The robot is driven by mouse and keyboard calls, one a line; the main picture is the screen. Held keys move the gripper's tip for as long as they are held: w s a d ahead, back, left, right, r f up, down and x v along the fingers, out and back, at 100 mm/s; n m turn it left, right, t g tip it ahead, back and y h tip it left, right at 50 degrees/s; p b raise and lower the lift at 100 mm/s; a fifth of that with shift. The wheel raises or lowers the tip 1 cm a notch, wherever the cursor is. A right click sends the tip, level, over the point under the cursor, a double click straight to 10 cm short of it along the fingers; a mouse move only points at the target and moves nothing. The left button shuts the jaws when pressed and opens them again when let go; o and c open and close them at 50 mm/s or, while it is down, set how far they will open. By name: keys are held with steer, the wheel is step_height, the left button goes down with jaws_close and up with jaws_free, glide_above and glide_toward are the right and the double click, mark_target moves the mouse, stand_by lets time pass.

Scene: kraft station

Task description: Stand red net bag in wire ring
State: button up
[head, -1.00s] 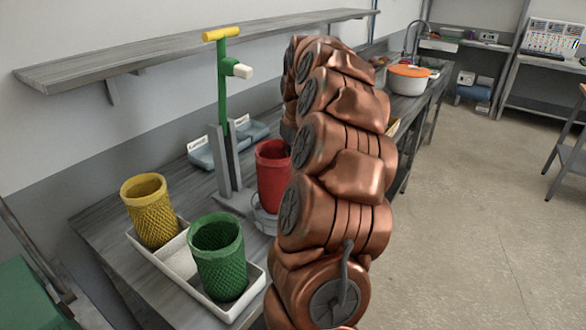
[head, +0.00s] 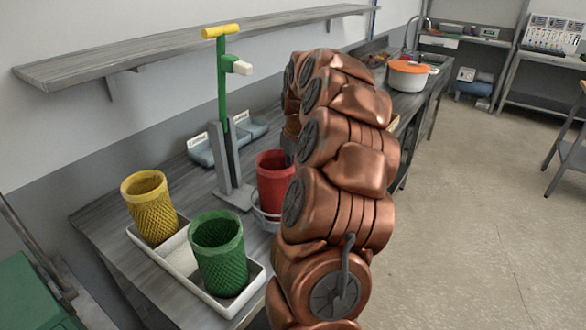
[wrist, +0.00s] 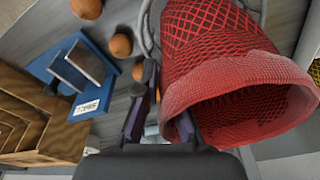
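The red net bag (head: 273,180) is upright, its lower part within the grey wire ring (head: 262,221) beside the grey post (head: 230,172). My arm hides its right side. In the wrist view the red net bag (wrist: 215,45) fills the right, its open mouth toward the camera, and part of the wire ring (wrist: 146,28) shows behind it. My gripper (wrist: 165,100) is at the bag's rim, one finger outside to the left and the other at the mouth. It appears shut on the bag's wall; the right fingertip is hidden. I cannot tell whether the base rests on anything.
A yellow net bag (head: 150,207) and a green net bag (head: 219,255) stand in a white tray (head: 178,258) at left. A blue scale (wrist: 78,65) and brown round items (wrist: 121,46) are nearby.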

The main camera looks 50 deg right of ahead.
steer(key=o, duration=0.4)
steer(key=shift+r+p, duration=0.45)
steer(key=shift+r, duration=0.05)
steer(key=shift+r+b, duration=0.35)
steer(key=shift+b, duration=0.05)
step_height(320, 180, up, 11)
steer(key=s+b, duration=0.1)
steer(key=b, duration=0.1)
steer(key=shift+s+a, duration=0.3)
steer(key=shift+s, duration=0.05)
steer(key=shift+d, duration=0.1)
